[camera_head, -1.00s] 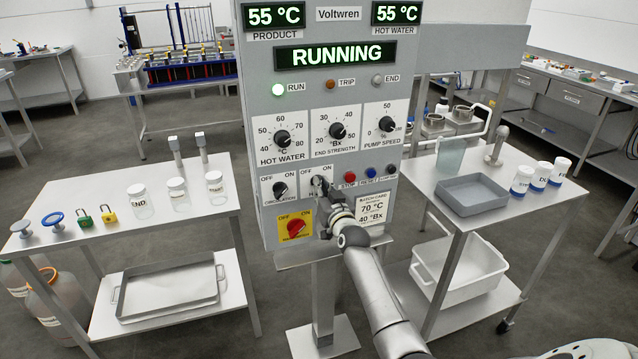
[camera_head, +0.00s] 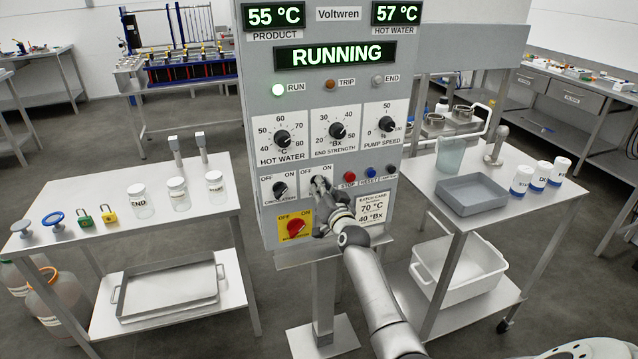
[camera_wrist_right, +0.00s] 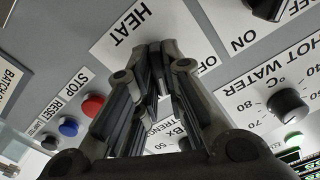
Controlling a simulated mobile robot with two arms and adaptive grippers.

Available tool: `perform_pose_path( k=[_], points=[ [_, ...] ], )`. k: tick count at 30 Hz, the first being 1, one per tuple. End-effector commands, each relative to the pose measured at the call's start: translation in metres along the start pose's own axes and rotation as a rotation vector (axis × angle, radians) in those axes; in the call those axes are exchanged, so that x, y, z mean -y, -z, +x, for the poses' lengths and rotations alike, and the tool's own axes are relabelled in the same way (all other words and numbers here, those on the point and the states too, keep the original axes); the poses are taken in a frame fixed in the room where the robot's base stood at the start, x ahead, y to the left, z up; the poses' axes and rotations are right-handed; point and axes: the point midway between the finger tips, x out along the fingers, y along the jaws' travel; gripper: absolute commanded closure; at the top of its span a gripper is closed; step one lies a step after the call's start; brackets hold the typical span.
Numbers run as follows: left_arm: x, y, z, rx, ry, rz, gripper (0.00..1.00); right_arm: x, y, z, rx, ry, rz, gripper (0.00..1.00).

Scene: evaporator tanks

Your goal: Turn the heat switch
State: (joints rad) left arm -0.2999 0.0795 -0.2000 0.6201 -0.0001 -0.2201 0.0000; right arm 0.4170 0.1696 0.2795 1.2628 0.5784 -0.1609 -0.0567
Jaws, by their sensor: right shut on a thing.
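The heat switch sits on a white plate (camera_head: 306,190) marked OFF and ON, on the grey control panel (camera_head: 262,130). In the right wrist view its plate (camera_wrist_right: 112,52) reads HEAT. My right gripper (camera_head: 320,183) reaches up to this plate from below right. It is shut on the switch's knob, and its fingers (camera_wrist_right: 158,80) hide most of the knob in both views. I cannot tell which way the knob points. The display above reads RUNNING (camera_head: 337,55), with the product at 55 °C (camera_head: 274,16) and the hot water at 57 °C (camera_head: 397,13). My left gripper is not in view.
The circulation knob (camera_head: 280,189) is close left, and the red switch on yellow (camera_head: 296,228) is below. The red stop button (camera_head: 349,177) and blue reset button (camera_head: 371,173) are close right. Side tables (camera_head: 95,240) flank the panel, with jars and a grey tray (camera_head: 471,195).

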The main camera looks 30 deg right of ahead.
Motion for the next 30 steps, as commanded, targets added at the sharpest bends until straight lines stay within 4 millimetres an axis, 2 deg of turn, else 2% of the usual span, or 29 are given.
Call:
perform_pose_path(
  k=[7, 15, 19, 25, 26, 30],
  points=[
    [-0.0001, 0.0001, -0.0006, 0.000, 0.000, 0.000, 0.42, -0.0005, -0.0021, -0.0003, 0.004, -0.001, 0.172, 1.00],
    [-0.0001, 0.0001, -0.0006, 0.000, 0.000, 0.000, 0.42, -0.0005, -0.0022, -0.0003, 0.005, -0.001, 0.187, 1.00],
    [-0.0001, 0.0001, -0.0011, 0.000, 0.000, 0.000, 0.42, -0.0005, -0.0022, -0.0004, 0.004, -0.002, 0.293, 1.00],
    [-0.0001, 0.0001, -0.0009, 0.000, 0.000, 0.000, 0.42, -0.0007, -0.0023, -0.0004, 0.004, -0.002, 0.291, 1.00],
    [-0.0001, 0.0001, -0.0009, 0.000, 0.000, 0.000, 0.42, -0.0007, -0.0024, -0.0004, 0.004, -0.002, 0.291, 0.87],
    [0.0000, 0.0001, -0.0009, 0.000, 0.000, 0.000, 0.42, -0.0005, -0.0017, -0.0003, 0.003, -0.001, 0.290, 0.69]
  ],
)
